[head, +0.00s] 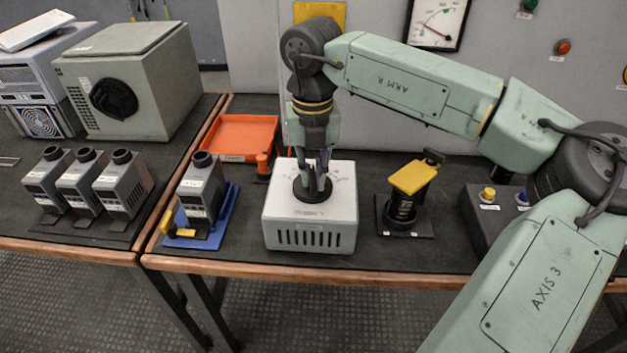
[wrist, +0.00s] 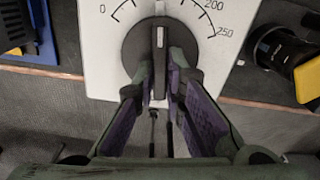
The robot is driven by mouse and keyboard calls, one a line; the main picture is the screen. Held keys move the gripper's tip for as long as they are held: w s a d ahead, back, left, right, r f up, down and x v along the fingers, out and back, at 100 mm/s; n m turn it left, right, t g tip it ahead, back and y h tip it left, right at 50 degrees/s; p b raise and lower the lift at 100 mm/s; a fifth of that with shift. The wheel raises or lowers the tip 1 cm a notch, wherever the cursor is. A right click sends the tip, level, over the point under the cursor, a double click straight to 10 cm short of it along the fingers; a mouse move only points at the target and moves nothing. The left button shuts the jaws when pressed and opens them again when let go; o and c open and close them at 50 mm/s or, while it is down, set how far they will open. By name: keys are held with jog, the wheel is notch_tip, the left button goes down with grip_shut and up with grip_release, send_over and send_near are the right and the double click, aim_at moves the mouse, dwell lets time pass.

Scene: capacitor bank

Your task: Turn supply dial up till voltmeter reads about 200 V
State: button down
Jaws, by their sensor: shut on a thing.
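The supply box (head: 310,228) is a white vented case on the bench, with a round black dial (head: 311,197) on top. My gripper (head: 313,180) points straight down over it. In the wrist view the dial (wrist: 135,48) fills the upper middle, and my gripper (wrist: 160,60) is shut on its raised bar, one finger on each side. The dial's pale mark points to the top of the picture, between the printed 0 and 200; the figures there are cut off. The voltmeter (head: 437,22) hangs on the back wall.
A black device with a yellow lever (head: 413,178) stands right of the box. A grey unit on a blue base (head: 203,190) stands left, with an orange tray (head: 240,136) behind. A dark button box (head: 490,225) is partly behind my arm.

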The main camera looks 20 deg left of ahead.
aim_at(312, 177)
jog(key=shift+m+b, duration=0.6)
jog(key=shift+m, duration=0.3)
jog(key=c, duration=1.7)
grip_release()
jog(key=shift+o, duration=0.2)
notch_tip(312, 177, up, 12)
